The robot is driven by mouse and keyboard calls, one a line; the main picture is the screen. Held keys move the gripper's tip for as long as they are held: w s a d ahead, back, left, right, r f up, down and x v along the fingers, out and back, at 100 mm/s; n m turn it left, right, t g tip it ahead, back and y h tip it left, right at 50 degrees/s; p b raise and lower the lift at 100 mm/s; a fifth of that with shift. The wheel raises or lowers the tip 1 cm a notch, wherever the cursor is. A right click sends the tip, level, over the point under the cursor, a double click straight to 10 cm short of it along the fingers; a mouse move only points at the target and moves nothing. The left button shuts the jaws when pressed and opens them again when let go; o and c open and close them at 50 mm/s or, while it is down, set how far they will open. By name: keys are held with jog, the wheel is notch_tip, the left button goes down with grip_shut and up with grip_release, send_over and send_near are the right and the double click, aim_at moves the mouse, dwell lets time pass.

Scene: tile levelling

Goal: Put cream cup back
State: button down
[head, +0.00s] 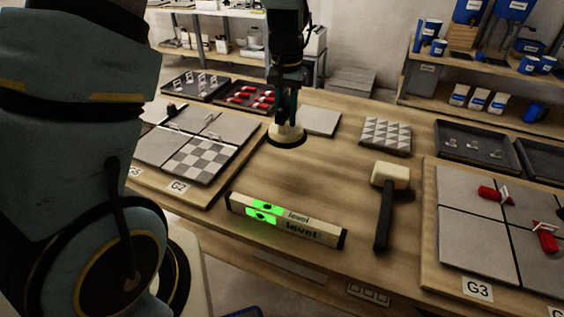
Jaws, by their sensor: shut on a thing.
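The cream cup (287,132) is a pale, round, low piece with a dark lower rim. It is upright at the middle back of the wooden workbench (300,176). My gripper (284,118) points straight down over it and is shut on its upper part. The fingers hide the top of the cup. The cup looks to be at or very near the bench surface; I cannot tell if it touches.
A plain grey tile (321,121) lies just right of the cup, then a patterned tile (386,136). A mallet (386,200) and a green-lit level (286,219) lie nearer. Tile boards G2 (180,187) and G3 (478,288) flank them. Dark trays (484,146) stand behind.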

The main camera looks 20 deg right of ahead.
jog(key=shift+s+d+r, duration=0.1)
jog(key=shift+s+d, duration=0.1)
jog(key=shift+d, duration=0.25)
jog(key=shift+d+f, duration=0.1)
jog(key=shift+f, duration=0.2)
notch_tip(320, 180, down, 9)
jog(key=shift+f+p, duration=0.1)
jog(key=shift+p, duration=1.05)
jog(key=shift+f, duration=0.15)
jog(key=c, duration=0.7)
grip_release()
